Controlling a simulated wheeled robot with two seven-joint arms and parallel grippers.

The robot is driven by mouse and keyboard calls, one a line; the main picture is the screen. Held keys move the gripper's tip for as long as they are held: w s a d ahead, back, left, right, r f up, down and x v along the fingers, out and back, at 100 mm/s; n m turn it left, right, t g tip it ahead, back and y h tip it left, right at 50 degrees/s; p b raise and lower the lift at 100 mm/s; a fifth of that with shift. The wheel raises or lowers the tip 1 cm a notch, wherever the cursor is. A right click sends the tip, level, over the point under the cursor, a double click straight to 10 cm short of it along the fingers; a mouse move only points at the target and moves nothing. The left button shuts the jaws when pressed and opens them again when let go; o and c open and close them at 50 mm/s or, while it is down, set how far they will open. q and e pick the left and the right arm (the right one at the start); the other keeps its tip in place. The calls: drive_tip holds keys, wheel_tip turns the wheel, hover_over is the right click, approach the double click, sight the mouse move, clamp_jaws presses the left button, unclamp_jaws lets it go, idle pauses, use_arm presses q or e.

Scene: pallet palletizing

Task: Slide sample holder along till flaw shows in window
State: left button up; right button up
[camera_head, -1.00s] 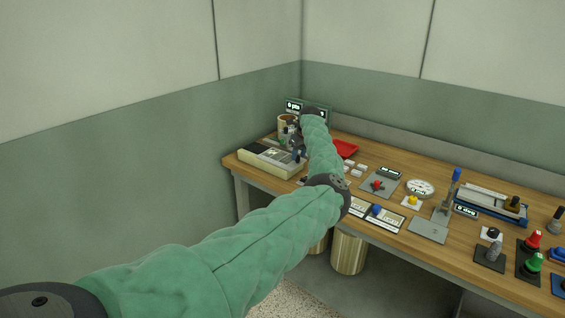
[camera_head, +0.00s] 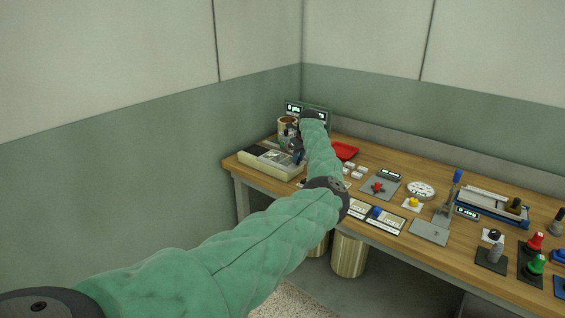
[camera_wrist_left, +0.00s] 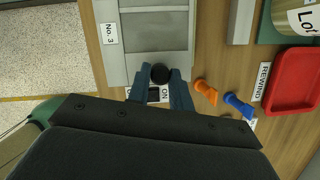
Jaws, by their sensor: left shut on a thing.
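A pale inspection box (camera_head: 262,165) stands at the left end of the bench; its top, with grey panels and a window-like area (camera_wrist_left: 155,30), also shows in the left wrist view. A round black knob (camera_wrist_left: 160,71) sits at the box's near edge there. My left gripper (camera_wrist_left: 160,76) is shut on this knob, with a blue finger on either side. In the head view my left gripper (camera_head: 297,150) is small and partly hidden by my arm beside the box. I cannot make out a flaw in the window. My right gripper is not in view.
An orange lever (camera_wrist_left: 206,91) and a blue lever (camera_wrist_left: 238,104) stand close right of my left gripper. A red tray (camera_wrist_left: 292,82) lies further right. A can (camera_head: 287,123) and a display (camera_head: 306,110) stand behind the box. Several other devices fill the bench to the right.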

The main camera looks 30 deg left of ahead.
use_arm(q)
drive_tip(key=shift+a+f+b, duration=0.1)
drive_tip(key=shift+a+b, duration=0.45)
drive_tip(key=shift+w+a+b, duration=0.15)
drive_tip(key=shift+a+b, duration=0.95)
drive_tip(key=shift+a, duration=0.35)
drive_tip(key=shift+a+b, duration=0.35)
drive_tip(key=shift+b, duration=0.05)
drive_tip(key=o, duration=1)
drive_tip(key=shift+w, duration=0.1)
